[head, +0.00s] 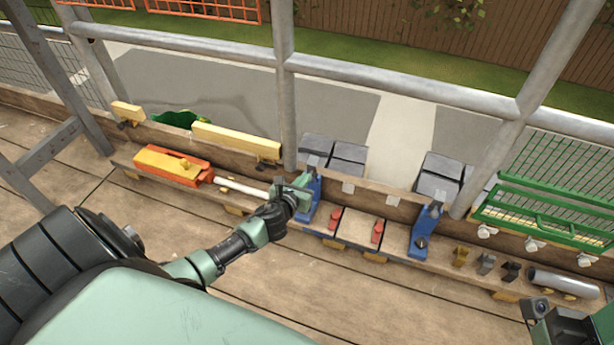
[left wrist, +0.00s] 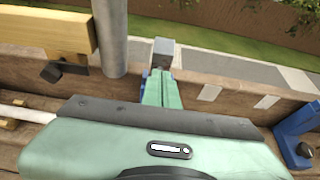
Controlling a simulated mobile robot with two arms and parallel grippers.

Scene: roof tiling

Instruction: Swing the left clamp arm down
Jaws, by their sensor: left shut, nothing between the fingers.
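The left blue clamp (head: 313,190) stands on the low plank bench, partly hidden behind my left gripper (head: 300,187). My left gripper is shut and empty, right beside this clamp; I cannot tell whether they touch. In the left wrist view its green fingers (left wrist: 162,90) are together, with a grey block (left wrist: 163,52) just beyond the tips and a sliver of blue behind them. The position of the left clamp's arm is mostly hidden. The right blue clamp (head: 422,235) stands farther right. My right gripper (head: 562,322) is partly in view at the bottom right corner.
A pale board (head: 358,229) lies between the clamps with red pieces (head: 377,231) beside it. An orange and yellow tool (head: 172,166) and a white tube (head: 240,188) lie left. Grey slates (head: 333,153) sit behind. A scaffold post (head: 284,80) rises close by.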

